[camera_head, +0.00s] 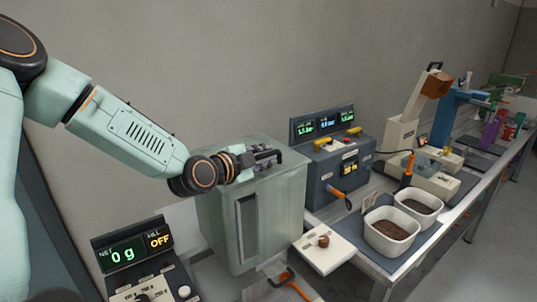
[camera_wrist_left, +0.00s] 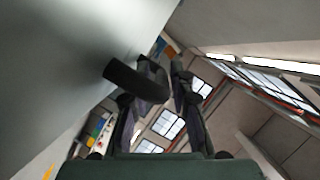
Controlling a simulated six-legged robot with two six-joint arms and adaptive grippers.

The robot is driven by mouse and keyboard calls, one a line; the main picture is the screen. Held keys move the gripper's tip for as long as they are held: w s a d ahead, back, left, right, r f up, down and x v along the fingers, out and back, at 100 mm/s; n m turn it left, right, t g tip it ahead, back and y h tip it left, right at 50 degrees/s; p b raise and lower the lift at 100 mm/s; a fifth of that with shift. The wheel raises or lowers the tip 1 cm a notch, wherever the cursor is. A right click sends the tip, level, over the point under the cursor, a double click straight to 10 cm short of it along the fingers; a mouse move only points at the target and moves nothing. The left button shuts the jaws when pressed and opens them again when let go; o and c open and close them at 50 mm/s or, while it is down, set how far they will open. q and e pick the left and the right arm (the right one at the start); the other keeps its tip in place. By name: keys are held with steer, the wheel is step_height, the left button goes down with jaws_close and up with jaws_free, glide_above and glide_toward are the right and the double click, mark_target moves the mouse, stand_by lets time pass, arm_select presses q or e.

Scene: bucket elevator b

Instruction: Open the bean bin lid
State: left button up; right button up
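The bean bin (camera_head: 285,200) is a grey-green upright box with a narrow window strip on its front, and its flat lid (camera_head: 225,158) looks closed. My left gripper (camera_head: 267,157) is at the top of the bin, low over the lid. In the left wrist view the gripper (camera_wrist_left: 168,72) has a gap between its fingers, and I see nothing clearly clamped there. A dark bar (camera_wrist_left: 122,75), apparently the lid's handle, stands out from the smooth grey surface and overlaps the left-hand finger. Contact cannot be told. My right gripper is not in view.
A blue-grey control box (camera_head: 340,172) stands close right of the bin. Two white tubs (camera_head: 390,245) of dark contents and a white board (camera_head: 325,255) are at the right. The wall is close behind.

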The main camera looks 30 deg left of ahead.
arm_select(q)
steer(key=shift+w+a+f, duration=0.25)
steer(key=shift+w+a, duration=0.05)
steer(key=shift+s+d+r, duration=0.2)
steer(key=shift+s+r, duration=0.15)
steer(key=shift+s, duration=0.25)
steer(key=shift+c, duration=0.6)
steer(key=shift+w+a+f, duration=0.1)
steer(key=shift+w+f, duration=0.05)
steer(key=shift+w, duration=0.1)
jaws_close()
